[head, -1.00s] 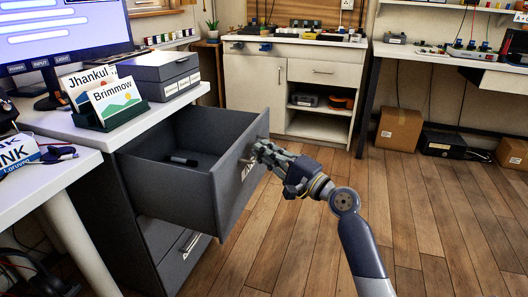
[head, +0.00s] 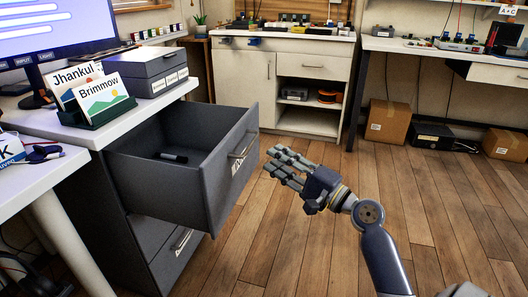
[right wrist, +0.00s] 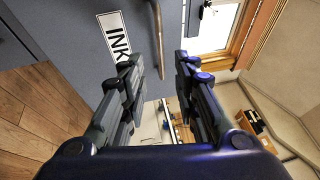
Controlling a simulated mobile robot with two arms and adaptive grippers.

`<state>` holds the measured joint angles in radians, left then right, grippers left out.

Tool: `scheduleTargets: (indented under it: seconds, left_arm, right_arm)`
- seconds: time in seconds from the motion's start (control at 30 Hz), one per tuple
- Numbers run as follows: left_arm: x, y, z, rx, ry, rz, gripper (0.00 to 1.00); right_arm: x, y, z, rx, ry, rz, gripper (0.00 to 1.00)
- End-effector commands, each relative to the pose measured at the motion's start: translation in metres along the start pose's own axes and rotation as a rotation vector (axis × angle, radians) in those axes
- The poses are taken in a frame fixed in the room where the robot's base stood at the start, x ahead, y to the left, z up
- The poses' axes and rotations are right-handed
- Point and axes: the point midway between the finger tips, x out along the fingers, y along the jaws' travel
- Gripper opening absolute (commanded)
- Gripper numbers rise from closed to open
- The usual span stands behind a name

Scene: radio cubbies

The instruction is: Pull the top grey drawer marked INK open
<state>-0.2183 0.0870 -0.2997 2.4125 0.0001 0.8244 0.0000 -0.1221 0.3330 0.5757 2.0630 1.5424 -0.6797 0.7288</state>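The top grey drawer (head: 225,185) stands pulled well out of its cabinet in the head view, with a dark small object (head: 172,157) inside. Its bar handle (head: 243,147) and white label are on the front. In the right wrist view the label (right wrist: 114,38) reads INK, and the handle (right wrist: 158,40) lies beyond the fingertips. My right gripper (head: 275,165) is open and empty, a short way to the right of the handle and apart from it. My left gripper is not in view.
A lower grey drawer (head: 178,250) is shut below. Card holder (head: 98,115) and grey box (head: 155,75) stand on the cabinet top. A white table (head: 40,175) is at the left. Wooden floor (head: 290,240) to the right is clear; cardboard boxes (head: 388,122) stand farther back.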

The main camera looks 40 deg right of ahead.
Motion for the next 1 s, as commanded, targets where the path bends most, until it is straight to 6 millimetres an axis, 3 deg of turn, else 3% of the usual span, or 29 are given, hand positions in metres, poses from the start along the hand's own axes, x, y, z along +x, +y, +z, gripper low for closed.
scheduleTargets:
  seconds: [0.1,0.3,1.0]
  left_arm:
    - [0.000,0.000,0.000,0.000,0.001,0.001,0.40]
    - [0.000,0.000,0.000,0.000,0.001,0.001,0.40]
    - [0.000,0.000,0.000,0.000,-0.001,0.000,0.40]
  right_arm:
    - [-0.021,0.001,0.000,0.001,0.001,0.003,0.28]
    - [-0.040,0.001,0.000,0.001,0.000,0.001,0.28]
    - [-0.038,0.003,0.001,-0.025,0.018,0.002,0.28]
